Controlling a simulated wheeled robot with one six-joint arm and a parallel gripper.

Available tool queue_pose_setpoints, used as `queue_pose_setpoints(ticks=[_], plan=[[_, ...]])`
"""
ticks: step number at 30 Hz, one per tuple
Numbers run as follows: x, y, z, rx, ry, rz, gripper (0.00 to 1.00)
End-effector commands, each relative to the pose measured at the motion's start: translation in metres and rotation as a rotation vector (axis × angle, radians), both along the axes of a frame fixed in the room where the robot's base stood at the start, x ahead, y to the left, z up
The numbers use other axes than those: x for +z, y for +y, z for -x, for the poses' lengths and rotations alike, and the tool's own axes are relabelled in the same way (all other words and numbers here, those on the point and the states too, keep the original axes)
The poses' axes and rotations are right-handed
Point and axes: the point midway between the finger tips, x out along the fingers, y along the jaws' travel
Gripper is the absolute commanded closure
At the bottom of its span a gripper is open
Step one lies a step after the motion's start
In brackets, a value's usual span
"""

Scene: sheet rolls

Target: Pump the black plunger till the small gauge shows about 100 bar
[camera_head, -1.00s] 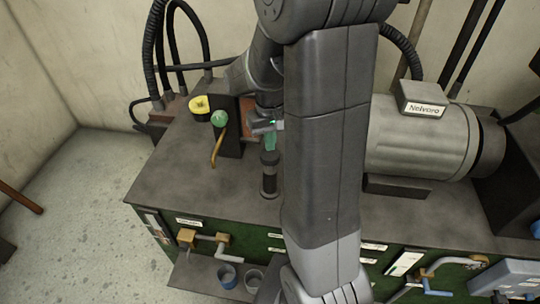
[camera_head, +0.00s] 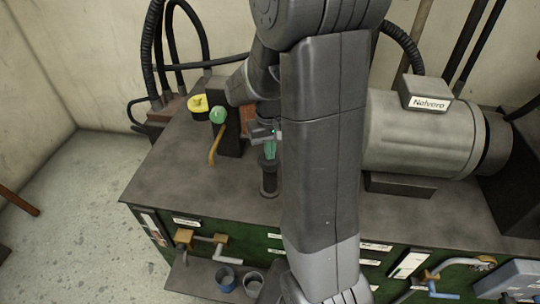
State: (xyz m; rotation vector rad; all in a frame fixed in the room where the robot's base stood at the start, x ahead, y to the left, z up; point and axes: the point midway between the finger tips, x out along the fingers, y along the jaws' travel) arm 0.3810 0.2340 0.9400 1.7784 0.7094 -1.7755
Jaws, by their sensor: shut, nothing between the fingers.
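The black plunger (camera_head: 269,183) stands upright on the dark top of the machine bench, left of my arm. My gripper (camera_head: 270,155) is shut with nothing between its teal fingers. It points down directly over the plunger, with the fingertips at its top; they appear to touch it. My arm hides part of the area to the right. No small gauge with a readable dial shows, so the pressure cannot be told.
A green knob (camera_head: 218,115), a yellow round part (camera_head: 198,104) and a bent brass lever (camera_head: 214,146) stand close left of the plunger. A large grey motor (camera_head: 420,138) is at right. The bench's front left top is clear.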

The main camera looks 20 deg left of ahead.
Motion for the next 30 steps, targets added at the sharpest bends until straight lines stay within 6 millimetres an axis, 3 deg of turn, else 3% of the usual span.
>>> queue_pose_setpoints(ticks=[3, 11, 25, 30], plan=[[-0.012, -0.001, 0.001, 0.0, 0.004, 0.002, 1.0], [-0.004, -0.001, 0.001, 0.0, 0.004, 0.002, 1.0], [0.043, 0.0, 0.001, 0.0, 0.003, 0.001, 1.0], [0.049, 0.0, 0.001, 0.0, 0.002, 0.001, 1.0]])
